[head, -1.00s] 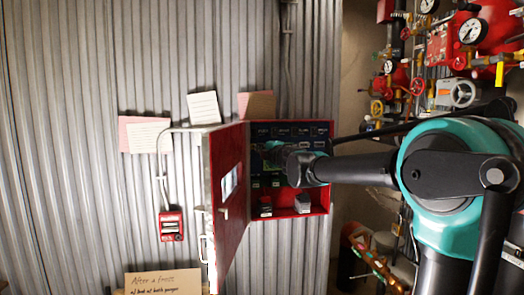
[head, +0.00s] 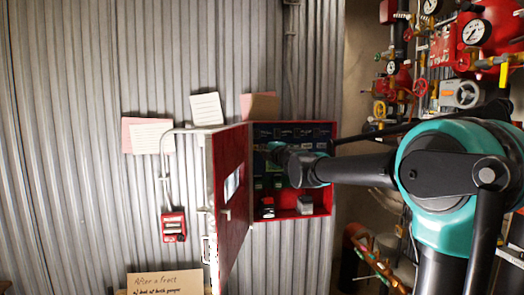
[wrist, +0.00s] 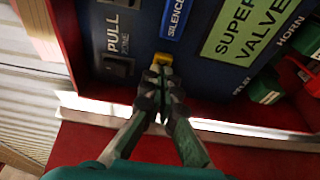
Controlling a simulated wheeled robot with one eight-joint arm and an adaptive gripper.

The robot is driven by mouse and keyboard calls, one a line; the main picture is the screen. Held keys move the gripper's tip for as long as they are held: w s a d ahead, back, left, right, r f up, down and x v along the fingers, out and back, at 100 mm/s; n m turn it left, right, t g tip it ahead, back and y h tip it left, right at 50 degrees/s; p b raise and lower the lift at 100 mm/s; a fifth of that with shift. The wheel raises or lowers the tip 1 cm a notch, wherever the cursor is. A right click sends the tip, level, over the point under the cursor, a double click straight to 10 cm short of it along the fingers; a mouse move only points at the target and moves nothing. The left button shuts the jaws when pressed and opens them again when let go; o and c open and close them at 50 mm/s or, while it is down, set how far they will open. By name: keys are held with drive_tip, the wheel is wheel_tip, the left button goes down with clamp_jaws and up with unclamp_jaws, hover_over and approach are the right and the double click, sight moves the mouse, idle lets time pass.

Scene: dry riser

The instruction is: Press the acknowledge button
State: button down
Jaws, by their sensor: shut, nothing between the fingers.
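The open red cabinet (head: 325,212) on the corrugated wall holds a dark blue panel (wrist: 205,75) with labels and controls. No label reading "acknowledge" is legible, so I cannot tell which button it is. A small yellow button (wrist: 163,58) sits below the blue SILENCE label (wrist: 175,18) in the wrist view. My gripper (wrist: 160,76) is shut and empty, with its fingertips right at the yellow button; I cannot tell whether they touch it. In the head view my gripper (head: 274,150) reaches into the cabinet and hides part of the panel.
The cabinet door (head: 229,205) stands open on the left. Green labelled parts (wrist: 265,88) are right of my fingers in the wrist view. A small red wall box (head: 173,226) hangs left of the door. Red pipework with gauges (head: 476,32) is at the right.

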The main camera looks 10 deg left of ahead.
drive_tip(key=s+d, duration=0.1)
drive_tip(key=s, duration=0.4)
drive_tip(key=shift+s+d, duration=0.3)
drive_tip(key=shift+s, duration=0.1)
idle(0.3)
drive_tip(key=s+d+f+m+h, duration=0.1)
drive_tip(key=d+f+m+h, duration=0.25)
drive_tip(key=d, duration=0.25)
drive_tip(key=d+f+m+t+h, duration=0.1)
drive_tip(key=d+f+m+h, duration=0.25)
drive_tip(key=d, duration=0.35)
drive_tip(key=s+d+f+m+h, duration=0.1)
drive_tip(key=d+f+m+h, duration=0.1)
drive_tip(key=d+f+m, duration=0.3)
drive_tip(key=s+d+f+m+g+h, duration=0.35)
drive_tip(key=s+d+f+m, duration=0.3)
drive_tip(key=d+f, duration=0.45)
drive_tip(key=s+f+m+g+y, duration=0.3)
drive_tip(key=s+f+m+g, duration=0.2)
drive_tip(key=s+f, duration=1.7)
drive_tip(key=s+g, duration=0.3)
drive_tip(key=s, duration=0.1)
drive_tip(key=shift+f+m+g, duration=0.3)
drive_tip(key=shift+m+g, duration=0.05)
